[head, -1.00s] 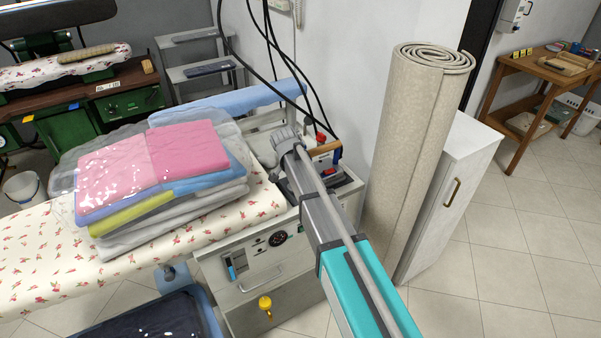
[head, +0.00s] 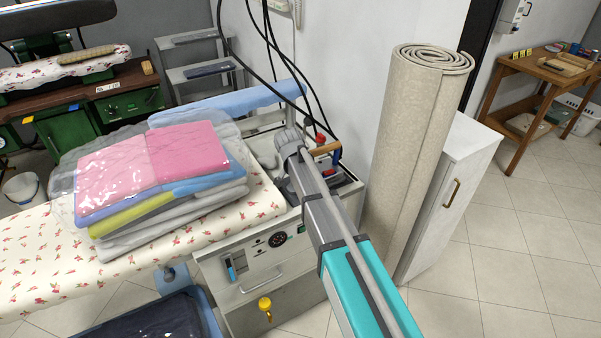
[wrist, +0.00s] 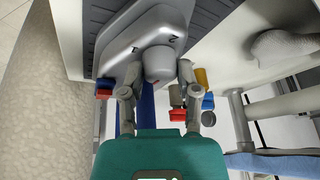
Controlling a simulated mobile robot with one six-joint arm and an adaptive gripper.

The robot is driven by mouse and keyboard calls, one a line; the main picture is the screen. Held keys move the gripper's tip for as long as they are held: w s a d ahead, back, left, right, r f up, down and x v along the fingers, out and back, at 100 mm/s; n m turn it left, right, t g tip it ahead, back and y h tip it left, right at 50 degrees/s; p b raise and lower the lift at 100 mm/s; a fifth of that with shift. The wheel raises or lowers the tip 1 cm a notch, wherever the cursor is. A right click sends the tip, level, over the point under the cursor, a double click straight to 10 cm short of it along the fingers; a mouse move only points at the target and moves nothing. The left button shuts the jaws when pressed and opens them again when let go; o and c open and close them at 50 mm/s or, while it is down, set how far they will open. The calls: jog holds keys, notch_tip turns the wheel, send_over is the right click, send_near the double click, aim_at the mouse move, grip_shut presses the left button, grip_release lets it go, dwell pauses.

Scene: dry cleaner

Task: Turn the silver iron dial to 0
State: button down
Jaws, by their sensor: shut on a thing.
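The silver iron (wrist: 140,35) lies on a dark ribbed surface in the wrist view. Its round grey dial (wrist: 159,63) sits between my fingertips. My gripper (wrist: 158,74) is shut on the dial, one finger on each side. In the head view the iron is mostly hidden behind my arm, and a brown handle (head: 325,149) shows beside my gripper.
A stack of bagged folded clothes (head: 155,165) lies on the flowered ironing board (head: 60,245), left of my arm. A rolled carpet (head: 412,150) stands close on the right, by a white cabinet (head: 455,180). Black cables hang behind my arm.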

jog(key=shift+n, duration=0.4)
jog(key=shift+c, duration=1.6)
grip_release()
